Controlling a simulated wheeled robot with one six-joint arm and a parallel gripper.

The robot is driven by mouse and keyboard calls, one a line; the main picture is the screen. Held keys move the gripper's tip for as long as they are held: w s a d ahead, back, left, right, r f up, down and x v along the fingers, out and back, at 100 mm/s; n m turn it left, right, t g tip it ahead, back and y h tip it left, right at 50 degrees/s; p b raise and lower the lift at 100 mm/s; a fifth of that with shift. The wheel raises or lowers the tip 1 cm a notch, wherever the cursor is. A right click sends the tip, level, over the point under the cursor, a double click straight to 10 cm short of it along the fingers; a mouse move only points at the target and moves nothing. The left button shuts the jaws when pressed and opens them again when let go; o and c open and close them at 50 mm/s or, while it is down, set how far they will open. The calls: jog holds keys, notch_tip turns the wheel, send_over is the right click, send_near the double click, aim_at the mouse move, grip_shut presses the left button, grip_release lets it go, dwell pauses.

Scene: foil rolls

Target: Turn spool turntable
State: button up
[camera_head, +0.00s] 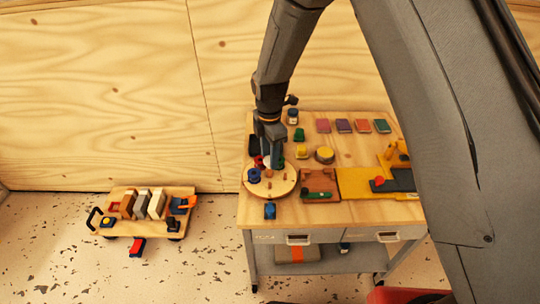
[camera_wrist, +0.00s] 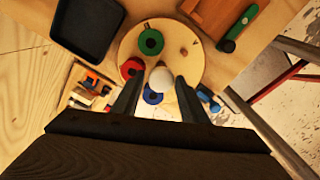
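The spool turntable (camera_head: 283,190) is a round wooden disc on the left part of the workbench; it fills the upper middle of the wrist view (camera_wrist: 130,45). On it are a green spool (camera_wrist: 151,42), a red spool (camera_wrist: 131,68) and a blue spool (camera_wrist: 152,96). A short brown peg (camera_wrist: 183,52) stands on the disc. A pale round knob (camera_wrist: 161,77) shows between my fingers. My gripper (camera_head: 272,162) points down over the disc; its fingers (camera_wrist: 159,84) are apart on either side of the knob. Contact with the knob is not clear.
A dark tray (camera_wrist: 87,40) lies beside the disc. A small wooden tray with a green-handled tool (camera_head: 316,194) is just right of it. A blue object (camera_head: 270,210) is at the bench's front edge. A loaded low cart (camera_head: 150,230) stands left on the floor.

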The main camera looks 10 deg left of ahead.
jog(key=shift+o, duration=0.9)
jog(key=shift+r+b, duration=1)
jog(key=shift+r, duration=2.9)
jog(key=s+d+r+m, duration=0.2)
jog(key=s+d+m, duration=0.7)
jog(key=d+m, duration=0.3)
jog(key=s+d+r+m+t, duration=0.1)
jog(key=s+d+r+m, duration=0.2)
jog(key=s+d+m, duration=0.7)
jog(key=d+m, duration=0.2)
jog(key=d, duration=0.3)
jog(key=shift+r+m, duration=0.3)
jog(key=shift+m, duration=0.1)
jog(key=shift+c, duration=0.2)
